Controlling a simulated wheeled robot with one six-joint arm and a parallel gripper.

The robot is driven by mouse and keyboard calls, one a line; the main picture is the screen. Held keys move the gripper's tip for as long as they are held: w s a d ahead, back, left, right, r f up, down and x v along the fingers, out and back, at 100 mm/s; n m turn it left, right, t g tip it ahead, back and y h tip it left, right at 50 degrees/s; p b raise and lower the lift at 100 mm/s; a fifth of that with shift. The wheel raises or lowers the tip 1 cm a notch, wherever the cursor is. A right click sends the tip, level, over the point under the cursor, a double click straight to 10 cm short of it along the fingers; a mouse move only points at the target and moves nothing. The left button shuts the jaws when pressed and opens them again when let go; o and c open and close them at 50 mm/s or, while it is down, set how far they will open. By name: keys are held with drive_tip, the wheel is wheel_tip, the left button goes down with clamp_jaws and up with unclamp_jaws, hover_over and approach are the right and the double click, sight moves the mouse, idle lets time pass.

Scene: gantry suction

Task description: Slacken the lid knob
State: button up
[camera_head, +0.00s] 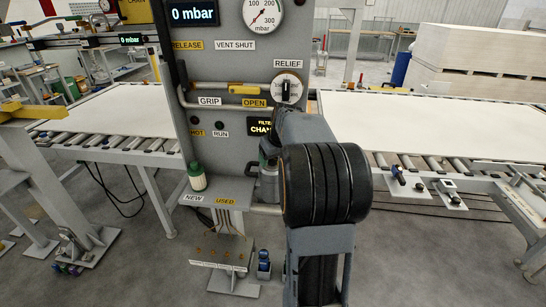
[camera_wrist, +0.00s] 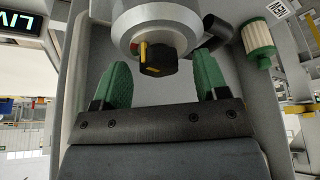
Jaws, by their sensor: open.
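The lid knob (camera_wrist: 157,58) is black with an orange-yellow mark, on the end of a grey round housing (camera_wrist: 155,22) in the wrist view. My gripper (camera_wrist: 162,80) is open, with one green-padded finger on each side of the knob. Gaps show between the pads and the knob, so it is not held. In the head view the grey canister (camera_head: 268,187) stands on the panel's shelf, partly covered by my arm.
A green-capped white filter (camera_head: 197,176) stands on the shelf (camera_head: 222,190) left of the canister, above NEW and USED labels. The relief dial (camera_head: 287,88) and a yellow-handled grip lever (camera_head: 243,89) are above. Roller tables with white sheets (camera_head: 435,125) flank the panel (camera_head: 222,150).

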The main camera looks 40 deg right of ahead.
drive_tip(key=c, duration=0.9)
drive_tip(key=shift+f+n, duration=0.1)
drive_tip(key=shift+n, duration=0.3)
drive_tip(key=shift+d+n+y+b, duration=0.1)
drive_tip(key=shift+n+y+b, duration=0.5)
drive_tip(key=shift+n, duration=0.4)
drive_tip(key=shift+d+n+y+b, duration=0.1)
drive_tip(key=shift+n+y+b, duration=0.45)
drive_tip(key=shift+n, duration=1.55)
drive_tip(key=o, duration=0.9)
